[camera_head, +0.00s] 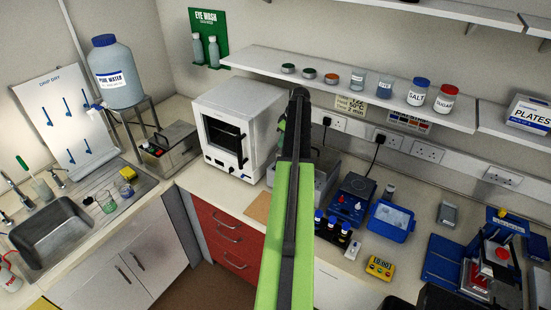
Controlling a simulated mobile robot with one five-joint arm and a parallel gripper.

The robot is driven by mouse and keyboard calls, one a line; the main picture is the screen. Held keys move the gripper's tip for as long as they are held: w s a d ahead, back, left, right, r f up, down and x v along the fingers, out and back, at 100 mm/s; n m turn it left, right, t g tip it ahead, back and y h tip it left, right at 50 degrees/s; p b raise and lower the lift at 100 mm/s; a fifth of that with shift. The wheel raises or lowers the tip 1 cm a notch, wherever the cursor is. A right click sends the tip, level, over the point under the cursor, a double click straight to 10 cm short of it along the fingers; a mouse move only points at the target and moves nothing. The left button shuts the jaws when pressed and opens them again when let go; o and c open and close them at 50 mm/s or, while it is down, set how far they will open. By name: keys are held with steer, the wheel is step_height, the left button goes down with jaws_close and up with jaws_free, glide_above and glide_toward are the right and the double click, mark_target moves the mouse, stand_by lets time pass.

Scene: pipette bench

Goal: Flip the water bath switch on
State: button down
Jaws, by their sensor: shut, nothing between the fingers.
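My green and black arm rises through the middle of the view. I cannot make out my gripper; the arm hides whatever lies behind it. A grey steel box (322,183) stands on the bench behind the arm, partly covered by it, and may be the water bath. Its switch does not show.
A white oven (238,110) stands left of the arm. A blue device (352,197), a blue tray (391,220) and dark bottles (333,229) crowd the bench to the right. A shelf (395,97) with jars hangs above. A sink (52,237) is at left.

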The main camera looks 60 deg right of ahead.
mark_target(273, 168)
steer(key=shift+f, duration=0.15)
steer(key=b+x, duration=0.8)
steer(key=s+b+x, duration=0.1)
steer(key=b+x, duration=0.4)
steer(key=shift+a+f, duration=0.15)
steer(key=shift+a, duration=0.05)
steer(key=shift+a+f+b, duration=0.1)
steer(key=shift+f+b, duration=0.3)
steer(key=shift+b, duration=0.05)
steer(key=shift+r, duration=0.1)
